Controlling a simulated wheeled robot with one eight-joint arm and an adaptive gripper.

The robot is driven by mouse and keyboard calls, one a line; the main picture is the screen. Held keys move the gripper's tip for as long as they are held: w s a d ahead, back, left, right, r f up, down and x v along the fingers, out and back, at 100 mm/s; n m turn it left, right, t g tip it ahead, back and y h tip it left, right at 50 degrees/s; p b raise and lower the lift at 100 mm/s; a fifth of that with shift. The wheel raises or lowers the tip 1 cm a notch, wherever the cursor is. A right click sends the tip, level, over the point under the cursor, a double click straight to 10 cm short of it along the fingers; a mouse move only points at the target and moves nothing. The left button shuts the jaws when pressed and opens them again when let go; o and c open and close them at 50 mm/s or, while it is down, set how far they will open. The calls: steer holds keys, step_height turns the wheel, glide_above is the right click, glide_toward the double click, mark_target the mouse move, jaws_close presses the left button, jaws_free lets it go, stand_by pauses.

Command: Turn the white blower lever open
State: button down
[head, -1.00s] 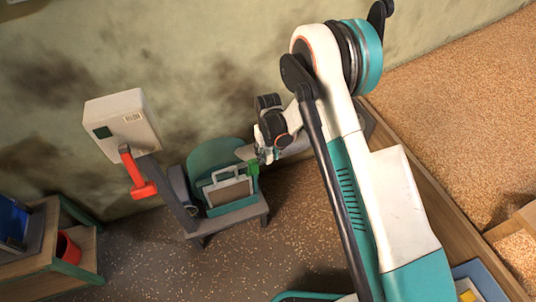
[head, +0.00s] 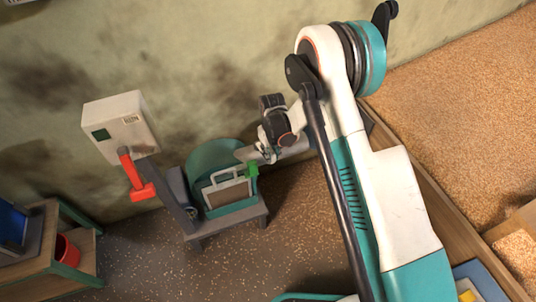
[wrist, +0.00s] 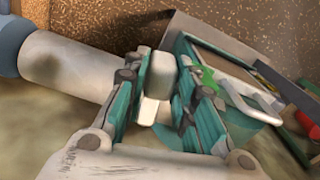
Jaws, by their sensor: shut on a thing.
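The blower's round teal housing (head: 213,158) stands on a low grey bench against the wall in the head view. A white lever (wrist: 160,72) shows between my gripper's teal fingers in the wrist view. My gripper (wrist: 160,80) is shut on this lever, with one finger on each side. In the head view my gripper (head: 264,154) is at the right side of the housing, small and partly hidden by its own links. How far the lever is turned cannot be told.
A white-handled framed panel (head: 227,192) and a green piece (head: 251,169) are close beside my gripper. A pale pipe (wrist: 70,70) runs nearby. A white wall box (head: 120,127) with a red lever (head: 137,178) is at left. Grain lies behind a wooden edge at right.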

steer(key=w+d+n, duration=0.1)
steer(key=w+n, duration=0.2)
steer(key=n, duration=0.1)
steer(key=w+d+n, duration=0.1)
steer(key=w+n, duration=0.3)
steer(key=n, duration=0.1)
steer(key=w+d+n, duration=0.2)
steer(key=w+n, duration=0.2)
steer(key=shift+w+a+n, duration=0.2)
steer(key=shift+w+n, duration=0.4)
steer(key=shift+n, duration=0.2)
steer(key=shift+w+a+n, duration=0.2)
steer(key=shift+w+n, duration=0.35)
steer(key=shift+n, duration=0.25)
steer(key=c, duration=1.3)
jaws_free()
steer(key=shift+r, duration=0.15)
